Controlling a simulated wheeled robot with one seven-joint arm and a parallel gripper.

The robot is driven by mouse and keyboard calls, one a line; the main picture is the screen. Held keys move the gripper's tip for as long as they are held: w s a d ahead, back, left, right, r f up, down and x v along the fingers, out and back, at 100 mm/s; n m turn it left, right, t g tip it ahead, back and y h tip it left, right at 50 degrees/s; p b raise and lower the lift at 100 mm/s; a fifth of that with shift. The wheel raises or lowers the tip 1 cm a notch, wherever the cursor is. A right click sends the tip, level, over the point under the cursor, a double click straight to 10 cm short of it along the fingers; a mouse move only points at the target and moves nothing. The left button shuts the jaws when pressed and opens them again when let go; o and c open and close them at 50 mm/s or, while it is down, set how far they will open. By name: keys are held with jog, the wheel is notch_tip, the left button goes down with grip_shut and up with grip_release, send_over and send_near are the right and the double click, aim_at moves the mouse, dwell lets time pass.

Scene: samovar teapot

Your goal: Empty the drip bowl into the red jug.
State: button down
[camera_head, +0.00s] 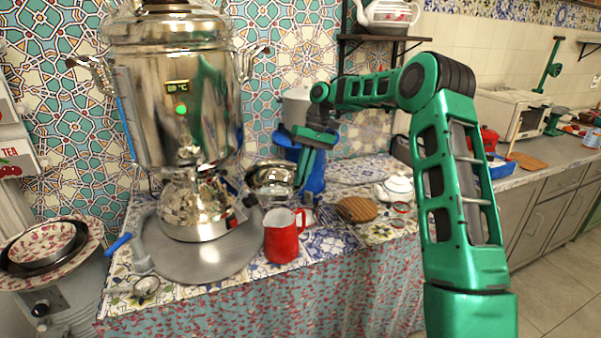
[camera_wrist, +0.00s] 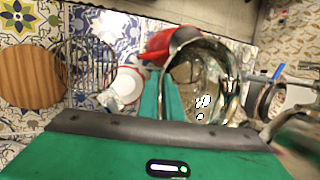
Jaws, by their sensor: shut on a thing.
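The shiny metal drip bowl (camera_head: 270,178) is held in the air beside the samovar, above and behind the red jug in the head view. My gripper (camera_head: 302,178) is shut on the bowl's right rim. In the wrist view the green fingers (camera_wrist: 161,98) pinch the rim of the bowl (camera_wrist: 228,85). The bowl looks roughly level; bright specks show inside, and I cannot tell liquid from reflections. The red jug (camera_head: 281,238) stands upright on the tiled table just right of the round tray. In the wrist view the jug (camera_wrist: 158,45) is partly hidden behind the bowl's rim.
The large samovar (camera_head: 165,100) stands close left, on a round grey tray (camera_head: 165,262). A blue container (camera_head: 314,172) is behind my gripper. A round wooden board (camera_head: 356,209) and small dishes lie to the right.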

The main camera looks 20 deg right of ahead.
jog(key=shift+f, duration=0.35)
jog(key=shift+s+t, duration=0.1)
jog(key=shift+t, duration=0.4)
jog(key=t, duration=0.1)
jog(key=r+t, duration=0.1)
jog(key=shift+s+r+n+t+h, duration=0.3)
jog(key=shift+s+n+t, duration=0.05)
jog(key=shift+n+t, duration=0.05)
jog(key=shift+s+a+r+t, duration=0.1)
jog(key=shift+s+r+t, duration=0.3)
jog(key=shift+t, duration=0.6)
jog(key=shift+s+a+r+n+t+h, duration=0.1)
jog(key=shift+s+r+n+t+h, duration=0.3)
jog(key=shift+t, duration=0.6)
jog(key=s+r+n+t, duration=0.1)
jog(key=s+r+t, duration=0.1)
jog(key=s+t, duration=0.4)
jog(key=shift+s+a+r+n+t, duration=0.2)
jog(key=shift+a+r+n+t, duration=0.2)
jog(key=shift+t, duration=1.1)
